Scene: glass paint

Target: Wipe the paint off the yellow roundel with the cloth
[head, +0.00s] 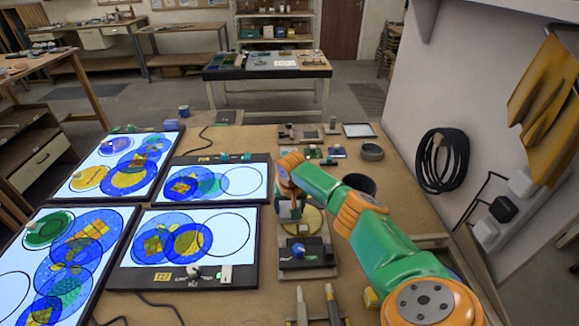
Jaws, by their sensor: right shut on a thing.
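My right arm comes in from the lower right, and its gripper (291,212) points down over the workbench. It is shut on what looks like the cloth, a small piece mostly hidden by the fingers. A pale yellow disc (314,222), which looks like the yellow roundel, lies right below and beside the fingertips, partly covered by my gripper. I cannot tell whether the cloth touches it, and I cannot make out paint on it. My left gripper is not in view.
Several lit panels (237,235) with blue, yellow and green glass discs fill the left. A black device with a blue knob (302,249) stands just in front of the disc. A dark round pot (359,184) stands behind my forearm. Handled tools (331,303) lie at the front edge.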

